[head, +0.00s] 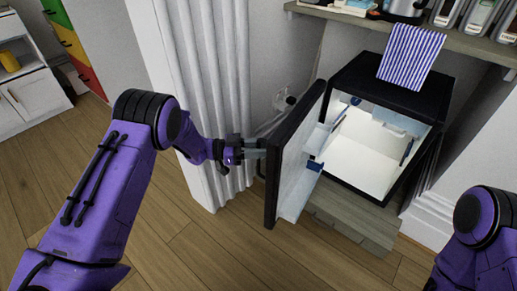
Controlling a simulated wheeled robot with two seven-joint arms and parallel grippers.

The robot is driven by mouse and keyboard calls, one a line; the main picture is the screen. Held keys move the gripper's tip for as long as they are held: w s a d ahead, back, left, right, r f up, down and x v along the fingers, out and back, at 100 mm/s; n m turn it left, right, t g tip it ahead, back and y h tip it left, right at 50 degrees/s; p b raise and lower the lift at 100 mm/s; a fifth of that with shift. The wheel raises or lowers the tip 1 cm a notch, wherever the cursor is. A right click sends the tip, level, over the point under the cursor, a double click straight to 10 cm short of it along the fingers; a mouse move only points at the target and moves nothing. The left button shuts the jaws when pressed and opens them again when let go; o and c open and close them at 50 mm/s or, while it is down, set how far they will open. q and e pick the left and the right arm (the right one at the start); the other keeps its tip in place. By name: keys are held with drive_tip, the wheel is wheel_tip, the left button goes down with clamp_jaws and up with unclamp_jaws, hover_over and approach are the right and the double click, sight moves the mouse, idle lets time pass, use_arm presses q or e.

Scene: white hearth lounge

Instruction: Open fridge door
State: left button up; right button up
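The small black fridge (375,83) stands at the right under a shelf, with its white interior showing. Its door (292,160) is swung wide open toward the left, and the white door lining with blue-edged parts faces right. My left gripper (262,151) is at the outer side of the door, close to its edge. The fingertips and the handle are too small and partly hidden, so I cannot tell whether the gripper is shut on anything. My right arm shows at the lower right, with its gripper out of view.
A blue-striped cloth (411,56) hangs over the fridge top. A wooden shelf (400,27) with jars runs above it. A white curtain (203,90) hangs behind my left arm. A wooden step (352,222) lies below the fridge. The wood floor in front is clear.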

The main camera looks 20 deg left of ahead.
use_arm(q)
drive_tip(key=shift+a, duration=0.1)
drive_tip(key=p+v, duration=0.1)
drive_tip(key=v, duration=0.9)
drive_tip(key=shift+a, duration=0.25)
drive_tip(key=shift+s, duration=0.1)
